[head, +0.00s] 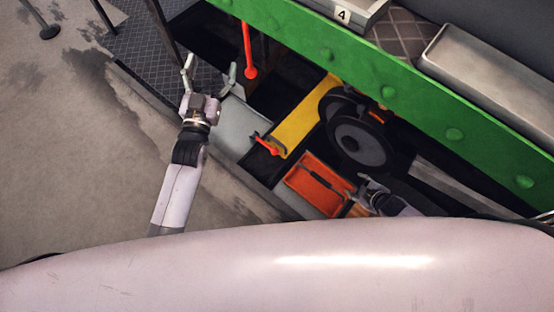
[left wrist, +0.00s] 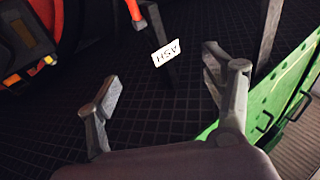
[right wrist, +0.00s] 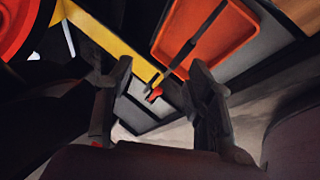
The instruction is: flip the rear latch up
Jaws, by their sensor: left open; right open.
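A small red latch handle (head: 267,149) lies low at the near end of the yellow bar (head: 303,113) in the head view. It also shows as a red piece (right wrist: 155,95) beyond my fingers in the right wrist view. I cannot tell which fitting is the rear latch. My right gripper (head: 360,190) is open beside the orange tray, right of the red handle and apart from it; the body cover partly hides its arm. My left gripper (head: 209,74) is open and empty, up and left of the red handle, near the dark tread plate.
The orange tray (head: 308,180) holds a dark long-handled tool (right wrist: 198,38). A red-tipped lever (head: 248,50) hangs right of my left gripper. Dark wheels (head: 361,142) and the green side beam (head: 455,132) bound the right. An ASH label (left wrist: 166,53) shows. Open floor lies left.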

